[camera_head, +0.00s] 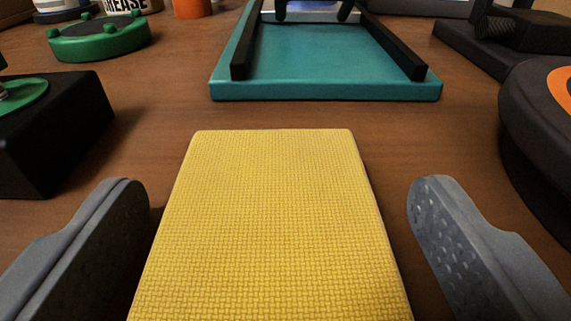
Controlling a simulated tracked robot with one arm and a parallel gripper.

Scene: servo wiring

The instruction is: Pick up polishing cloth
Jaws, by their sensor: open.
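The polishing cloth (268,220) looks like a flat yellow pad with a woven texture. It lies on the brown wooden table in the lower middle of the view, and its near end runs out of the bottom of the picture. My gripper (280,215) is open, with one grey finger to the left of the cloth and one to the right. There is a gap between each finger and the cloth's edge, wider toward the far end. Nothing is held between the fingers.
A teal tray (325,88) with black side rails lies beyond the cloth. A black block (50,130) stands at left, with a green round piece (98,38) behind it. A dark round object (540,130) with an orange face is close at right. Bare table (285,115) separates cloth and tray.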

